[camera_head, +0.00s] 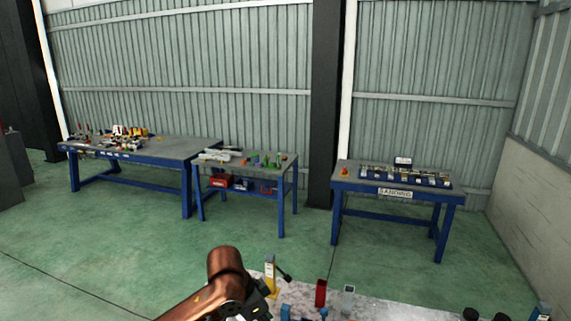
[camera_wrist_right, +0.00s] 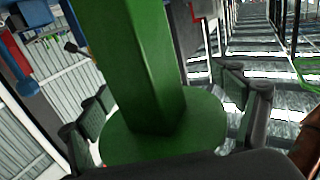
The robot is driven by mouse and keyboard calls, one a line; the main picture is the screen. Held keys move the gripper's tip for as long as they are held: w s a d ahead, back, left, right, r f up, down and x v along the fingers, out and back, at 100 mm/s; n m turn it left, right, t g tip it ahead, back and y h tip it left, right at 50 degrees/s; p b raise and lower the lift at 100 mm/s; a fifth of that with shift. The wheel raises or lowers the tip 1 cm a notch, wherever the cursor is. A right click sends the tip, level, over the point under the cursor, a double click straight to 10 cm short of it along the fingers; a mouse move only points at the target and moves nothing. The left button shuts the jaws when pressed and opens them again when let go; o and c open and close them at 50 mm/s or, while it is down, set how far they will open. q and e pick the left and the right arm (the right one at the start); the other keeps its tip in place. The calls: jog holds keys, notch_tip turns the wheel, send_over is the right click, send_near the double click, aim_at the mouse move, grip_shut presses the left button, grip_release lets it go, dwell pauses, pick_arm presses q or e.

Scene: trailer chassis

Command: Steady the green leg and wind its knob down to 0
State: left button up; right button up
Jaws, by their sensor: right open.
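The green leg (camera_wrist_right: 130,60) fills the middle of the right wrist view, a post standing on a wide round green plate (camera_wrist_right: 200,125). My right gripper (camera_wrist_right: 166,97) is open, with one finger on each side of the leg. Whether the pads touch it I cannot tell. I cannot make out the green leg's knob or scale. In the head view my left gripper (camera_head: 257,299) is a dark shape at the end of a copper arm, low in the picture. Its fingers are too unclear to tell open from shut.
A yellow post (camera_head: 270,275) with a dark handle, a red post (camera_head: 321,293) and a grey post (camera_head: 348,298) stand beyond my left gripper on a pale mottled surface (camera_head: 385,310). Blue-legged benches (camera_head: 357,182) stand by the wall. The green floor between is clear.

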jog(key=v, duration=0.7)
jog(key=shift+s+d, duration=0.15)
jog(key=shift+s, duration=0.05)
